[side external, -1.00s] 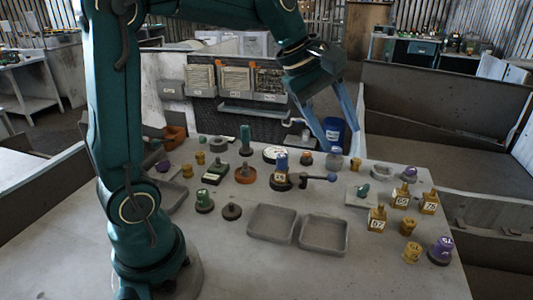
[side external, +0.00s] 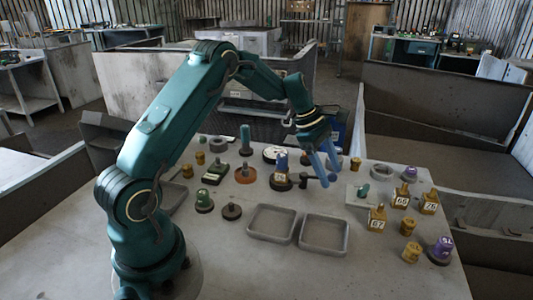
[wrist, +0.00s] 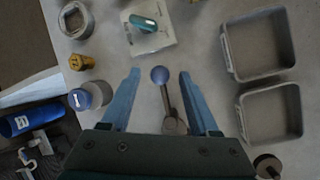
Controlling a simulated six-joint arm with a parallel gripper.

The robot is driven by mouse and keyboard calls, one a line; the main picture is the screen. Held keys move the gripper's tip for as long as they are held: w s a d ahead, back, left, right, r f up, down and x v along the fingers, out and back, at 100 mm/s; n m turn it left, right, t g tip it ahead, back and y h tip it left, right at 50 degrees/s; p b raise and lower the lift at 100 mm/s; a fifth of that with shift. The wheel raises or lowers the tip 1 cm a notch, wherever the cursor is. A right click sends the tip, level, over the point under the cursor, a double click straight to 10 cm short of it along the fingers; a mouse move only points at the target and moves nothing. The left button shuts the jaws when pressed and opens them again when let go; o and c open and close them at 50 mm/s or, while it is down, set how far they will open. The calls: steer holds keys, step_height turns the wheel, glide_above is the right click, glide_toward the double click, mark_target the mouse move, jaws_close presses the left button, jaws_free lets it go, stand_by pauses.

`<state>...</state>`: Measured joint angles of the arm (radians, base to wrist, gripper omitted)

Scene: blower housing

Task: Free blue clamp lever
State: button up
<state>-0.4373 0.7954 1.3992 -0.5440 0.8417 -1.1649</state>
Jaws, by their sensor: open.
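The clamp lever is a dark arm (wrist: 168,104) with a blue ball knob (wrist: 160,74) at its end. My gripper (wrist: 159,75) is open, with blue fingers on either side of the knob and a gap on both sides in the wrist view. In the side view my gripper (side external: 330,174) points down over the lever.
Two empty grey trays (side external: 250,234) (side external: 347,236) lie in front of the lever. A plate with a teal knob (side external: 362,193) and several yellow blocks (side external: 377,218) stand to the right. Several knobs and fixtures crowd the left. A blue bin (wrist: 32,118) shows beyond the table edge.

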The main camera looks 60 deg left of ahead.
steer(key=shift+w+d+f, duration=0.1)
steer(key=shift+w+f, duration=0.05)
steer(key=shift+f, duration=0.25)
jaws_close()
steer(key=shift+r, duration=0.1)
stand_by(1.1)
